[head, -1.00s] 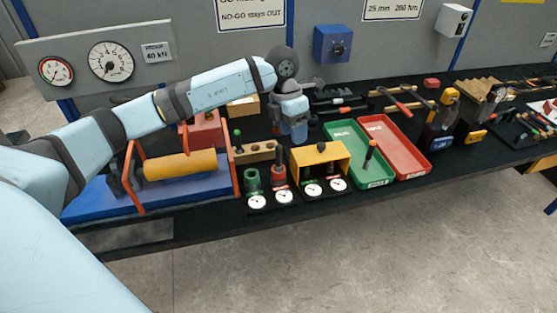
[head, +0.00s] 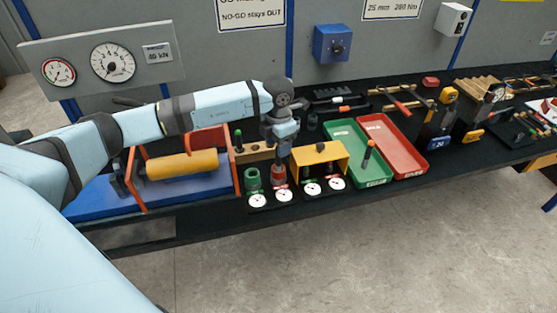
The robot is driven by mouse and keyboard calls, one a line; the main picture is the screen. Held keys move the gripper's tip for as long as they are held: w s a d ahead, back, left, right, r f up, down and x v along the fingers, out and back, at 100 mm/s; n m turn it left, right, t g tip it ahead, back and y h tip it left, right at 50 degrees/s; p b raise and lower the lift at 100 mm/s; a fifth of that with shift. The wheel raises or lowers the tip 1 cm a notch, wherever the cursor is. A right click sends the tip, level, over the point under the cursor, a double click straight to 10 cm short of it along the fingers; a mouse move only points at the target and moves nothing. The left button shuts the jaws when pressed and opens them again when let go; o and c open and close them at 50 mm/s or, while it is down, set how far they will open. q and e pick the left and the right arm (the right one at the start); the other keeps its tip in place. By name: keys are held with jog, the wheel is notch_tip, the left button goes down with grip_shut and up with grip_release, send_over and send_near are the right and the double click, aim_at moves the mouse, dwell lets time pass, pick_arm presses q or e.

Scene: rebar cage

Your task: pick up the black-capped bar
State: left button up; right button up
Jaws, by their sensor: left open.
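A dark-topped bar (head: 278,166) stands upright in the red gauge holder (head: 279,180) at the front of the bench. It looks like the black-capped bar, but its top is mostly hidden by my gripper. My left gripper (head: 280,152) points down right over it; its fingers are small and dark here, and I cannot tell whether they touch the bar. The gripper is open. My right gripper is not in view.
An empty green holder (head: 252,180) stands left of the red one. A yellow bridge-shaped block (head: 320,153) is close on the right, then green (head: 345,135) and red (head: 400,140) trays. A wooden block with a green-capped bar (head: 239,141) is behind.

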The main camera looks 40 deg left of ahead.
aim_at(278, 165)
pick_arm(q)
notch_tip(278, 165, down, 3)
jog(key=shift+s+d+f, duration=0.1)
jog(key=shift+c, duration=0.5)
grip_shut()
